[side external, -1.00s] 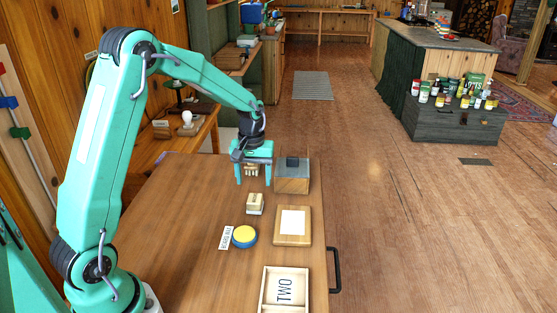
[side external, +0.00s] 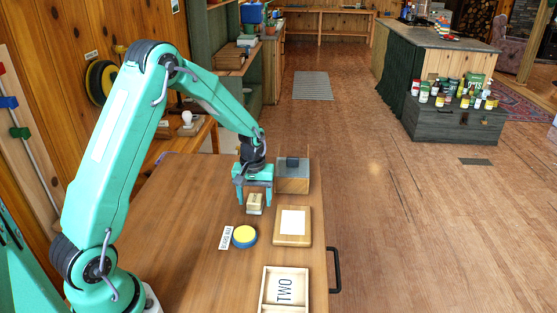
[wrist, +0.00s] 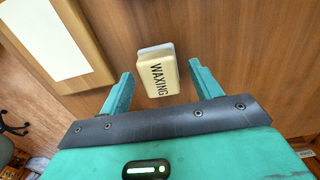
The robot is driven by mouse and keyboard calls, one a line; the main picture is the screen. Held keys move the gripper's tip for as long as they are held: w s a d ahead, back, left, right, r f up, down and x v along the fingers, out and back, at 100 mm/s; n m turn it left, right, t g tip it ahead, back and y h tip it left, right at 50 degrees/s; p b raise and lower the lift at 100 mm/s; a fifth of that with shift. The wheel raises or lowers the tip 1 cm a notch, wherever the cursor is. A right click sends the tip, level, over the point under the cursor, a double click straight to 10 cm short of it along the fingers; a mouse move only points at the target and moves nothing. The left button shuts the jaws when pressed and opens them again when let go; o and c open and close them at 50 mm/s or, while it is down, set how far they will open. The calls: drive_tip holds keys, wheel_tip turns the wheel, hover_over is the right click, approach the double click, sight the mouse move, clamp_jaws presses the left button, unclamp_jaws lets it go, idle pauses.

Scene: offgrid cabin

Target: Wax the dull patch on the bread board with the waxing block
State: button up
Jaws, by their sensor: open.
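The waxing block (side external: 255,203) is a small cream block with a pale base, standing on the table. In the wrist view its top reads WAXING (wrist: 157,75), and it lies between and just beyond my fingertips. My gripper (side external: 254,200) is open and empty, its fingers (wrist: 160,85) pointing down on either side of the block. The bread board (side external: 278,240) lies flat to the right of the block, with a pale white patch (side external: 292,222) on it. The board also shows at the upper left of the wrist view (wrist: 98,37).
A round tin with a yellow top (side external: 244,236) sits in front of the block, beside a small label card (side external: 226,238). A grey-topped wooden box (side external: 293,184) stands behind the board. The table's left part (side external: 180,220) is clear.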

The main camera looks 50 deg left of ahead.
sight(255, 198)
drive_tip(key=c, duration=1.3)
drive_tip(key=shift+r, duration=3)
drive_tip(key=shift+s+d+r+m, duration=0.65)
drive_tip(key=shift+d+r+m, duration=0.8)
drive_tip(key=shift+d+r, duration=0.55)
drive_tip(key=shift+s+d+r+m, duration=0.65)
drive_tip(key=shift+d+r+m, duration=0.85)
drive_tip(key=shift+d+r, duration=0.5)
drive_tip(key=shift+s+d+r+m, duration=0.65)
drive_tip(key=shift+d+r+m, duration=0.8)
drive_tip(key=shift+d+r, duration=0.55)
